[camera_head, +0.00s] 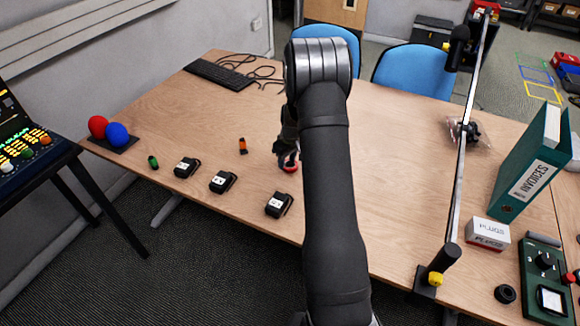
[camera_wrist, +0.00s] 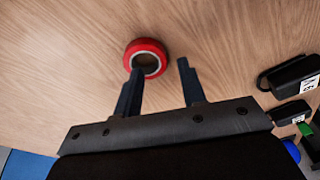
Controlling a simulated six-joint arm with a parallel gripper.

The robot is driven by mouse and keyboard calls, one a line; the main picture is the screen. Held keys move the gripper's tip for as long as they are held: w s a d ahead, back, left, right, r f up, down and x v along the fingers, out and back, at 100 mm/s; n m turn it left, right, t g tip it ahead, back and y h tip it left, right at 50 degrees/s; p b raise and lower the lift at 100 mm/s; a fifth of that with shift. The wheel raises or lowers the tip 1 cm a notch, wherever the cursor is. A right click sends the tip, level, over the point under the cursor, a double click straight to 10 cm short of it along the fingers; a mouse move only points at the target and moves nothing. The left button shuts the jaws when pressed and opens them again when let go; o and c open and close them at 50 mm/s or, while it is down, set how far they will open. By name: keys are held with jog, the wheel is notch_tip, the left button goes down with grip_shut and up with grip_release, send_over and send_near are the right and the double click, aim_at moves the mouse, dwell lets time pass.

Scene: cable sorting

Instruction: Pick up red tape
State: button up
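The red tape (camera_wrist: 147,43) is a roll lying flat on the wooden table in the wrist view. In the head view the red tape (camera_head: 288,168) sits just beyond the table's front edge area, partly hidden by my arm. My gripper (camera_wrist: 160,66) is open, with its two dark fingers apart. The left fingertip overlaps the lower part of the roll's hole; I cannot tell whether it is inside the ring or above it. The right fingertip is outside the roll, to its right. Nothing is held. In the head view my gripper's fingers are mostly hidden.
Black adapters (camera_head: 279,204) lie along the front edge. An orange item (camera_head: 243,146) and a green item (camera_head: 153,162) lie left of the tape. A keyboard (camera_head: 220,74) is at the back. A pole (camera_head: 465,150) and green binder (camera_head: 530,165) stand right.

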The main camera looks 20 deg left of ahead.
aim_at(286, 167)
jog(key=f, duration=0.3)
jog(key=shift+a, duration=0.25)
grip_shut()
